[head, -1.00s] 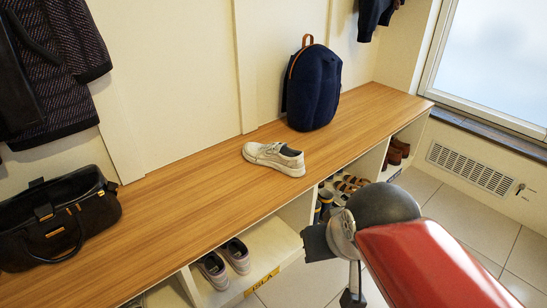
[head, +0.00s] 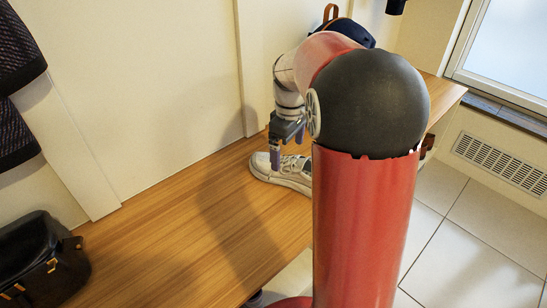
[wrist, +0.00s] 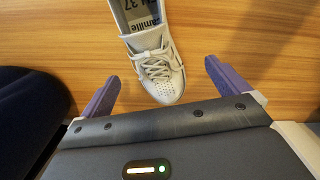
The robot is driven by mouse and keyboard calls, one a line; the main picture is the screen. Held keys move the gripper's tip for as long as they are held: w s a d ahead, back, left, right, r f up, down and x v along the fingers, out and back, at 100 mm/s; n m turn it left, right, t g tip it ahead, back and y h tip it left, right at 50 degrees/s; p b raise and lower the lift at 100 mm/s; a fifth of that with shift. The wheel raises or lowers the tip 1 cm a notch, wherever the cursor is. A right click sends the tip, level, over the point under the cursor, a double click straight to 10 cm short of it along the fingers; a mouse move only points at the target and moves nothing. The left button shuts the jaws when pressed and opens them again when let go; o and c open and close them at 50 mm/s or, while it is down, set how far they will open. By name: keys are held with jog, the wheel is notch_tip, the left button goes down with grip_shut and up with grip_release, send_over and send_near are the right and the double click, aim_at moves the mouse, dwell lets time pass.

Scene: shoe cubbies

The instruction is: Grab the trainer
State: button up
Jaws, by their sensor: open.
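A single light grey-white trainer (head: 283,172) with white laces and a white sole lies on the wooden bench top. In the wrist view the trainer (wrist: 158,68) points its toe toward my gripper, and its insole shows printed letters. My gripper (wrist: 160,90) is open and empty, with one purple finger to the left of the toe and one to the right. In the head view my gripper (head: 287,150) points down over the trainer. My arm hides the heel end of the shoe there.
The wooden bench top (head: 160,230) is clear left of the trainer. A dark bag (head: 40,260) sits at its left end. A navy backpack (head: 345,30) stands behind my arm, against the wall. A dark shape (wrist: 25,110) fills the wrist view's left edge.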

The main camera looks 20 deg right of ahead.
aim_at(290, 167)
jog(key=f, duration=0.2)
jog(key=f+b, duration=0.1)
jog(key=f, duration=0.2)
jog(key=d+f, duration=0.1)
jog(key=f, duration=0.2)
jog(key=shift+w, duration=0.15)
jog(key=shift+r, duration=0.1)
jog(key=c, duration=1.2)
